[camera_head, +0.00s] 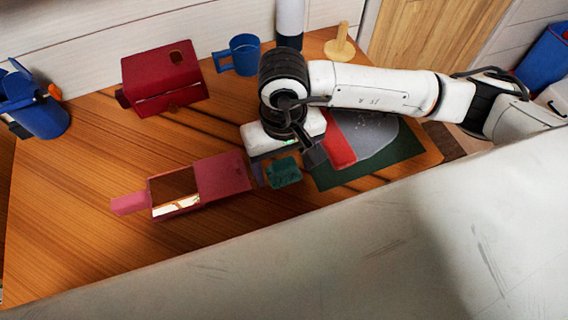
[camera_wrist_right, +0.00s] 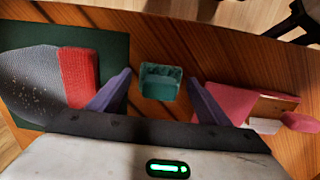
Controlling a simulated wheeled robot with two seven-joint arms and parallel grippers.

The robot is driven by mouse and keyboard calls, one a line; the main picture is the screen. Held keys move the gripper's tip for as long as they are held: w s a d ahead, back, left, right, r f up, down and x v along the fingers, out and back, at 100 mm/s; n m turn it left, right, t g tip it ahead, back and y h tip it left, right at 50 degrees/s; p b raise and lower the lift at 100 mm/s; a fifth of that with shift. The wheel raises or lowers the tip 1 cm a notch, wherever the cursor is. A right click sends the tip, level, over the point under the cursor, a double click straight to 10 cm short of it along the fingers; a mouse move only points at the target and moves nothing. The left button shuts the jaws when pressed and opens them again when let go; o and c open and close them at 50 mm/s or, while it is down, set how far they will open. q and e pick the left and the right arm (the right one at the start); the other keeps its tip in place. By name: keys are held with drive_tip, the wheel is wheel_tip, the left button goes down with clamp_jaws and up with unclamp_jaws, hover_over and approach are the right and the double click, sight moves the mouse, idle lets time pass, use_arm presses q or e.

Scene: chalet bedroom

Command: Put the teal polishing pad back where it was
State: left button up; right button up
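The teal polishing pad (camera_head: 284,172) is a small block on the wooden table, near the left edge of a dark green mat. In the right wrist view the teal pad (camera_wrist_right: 160,82) shows between the fingers. My right gripper (camera_head: 285,167) is open above the table, with one purple finger on each side of the pad. In the wrist view a gap shows between the pad and each finger of the gripper (camera_wrist_right: 158,98). Whether the pad touches the table or is partly lifted is hard to tell. My left gripper is not in view.
A pinkish-red box (camera_head: 222,176) with an open section lies left of the pad. A grey and red flat item (camera_head: 372,132) lies on the green mat (camera_head: 398,152). Behind are a dark red box (camera_head: 160,78), blue mug (camera_head: 243,54), blue container (camera_head: 42,117) and wooden peg stand (camera_head: 340,47).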

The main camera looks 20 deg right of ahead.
sight(283, 164)
drive_tip(key=shift+r, duration=0.2)
wheel_tip(283, 164, up, 12)
drive_tip(key=b, duration=0.1)
idle(0.3)
